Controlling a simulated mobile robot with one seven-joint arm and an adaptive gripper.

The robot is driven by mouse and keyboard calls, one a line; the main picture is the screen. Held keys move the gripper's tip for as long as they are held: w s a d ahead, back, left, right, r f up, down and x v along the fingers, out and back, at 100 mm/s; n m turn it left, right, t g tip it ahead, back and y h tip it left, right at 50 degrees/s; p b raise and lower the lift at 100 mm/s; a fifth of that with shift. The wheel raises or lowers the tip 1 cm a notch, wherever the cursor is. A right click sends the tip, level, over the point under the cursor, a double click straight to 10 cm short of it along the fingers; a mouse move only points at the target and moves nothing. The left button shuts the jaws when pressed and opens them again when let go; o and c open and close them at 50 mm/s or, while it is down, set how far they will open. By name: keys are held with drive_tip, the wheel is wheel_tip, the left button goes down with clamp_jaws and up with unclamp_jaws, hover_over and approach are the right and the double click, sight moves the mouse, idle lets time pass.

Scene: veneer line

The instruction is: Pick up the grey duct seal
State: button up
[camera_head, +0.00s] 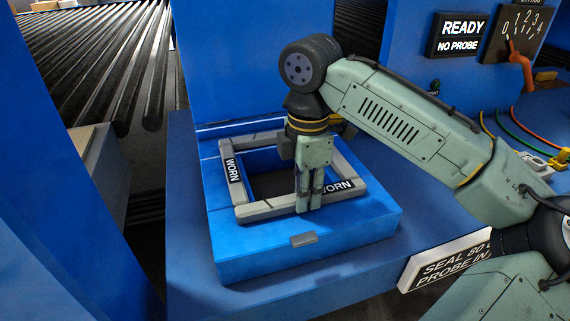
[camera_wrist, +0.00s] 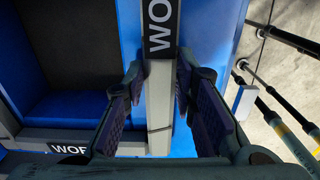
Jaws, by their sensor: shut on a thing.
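The grey duct seal (camera_head: 255,211) is a square frame with "WORN" labels. It lies around the dark opening on top of a blue duct block (camera_head: 300,256). My gripper (camera_head: 309,207) points down at the seal's near side, right of its near corner. In the wrist view the fingers (camera_wrist: 160,105) stand on either side of one grey bar of the seal (camera_wrist: 160,85), shut on it. The seal looks flat on the block; I cannot tell any gap beneath it. My gripper hides part of the near side.
A blue wall panel stands behind the block. At the right are a "READY NO PROBE" sign (camera_head: 460,36), a dial with an orange handle (camera_head: 515,40) and coloured cables. A white sign (camera_head: 445,260) hangs at the front edge. Black rollers (camera_head: 100,55) lie at the left.

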clamp_jaws()
drive_tip(key=shift+r, duration=0.1)
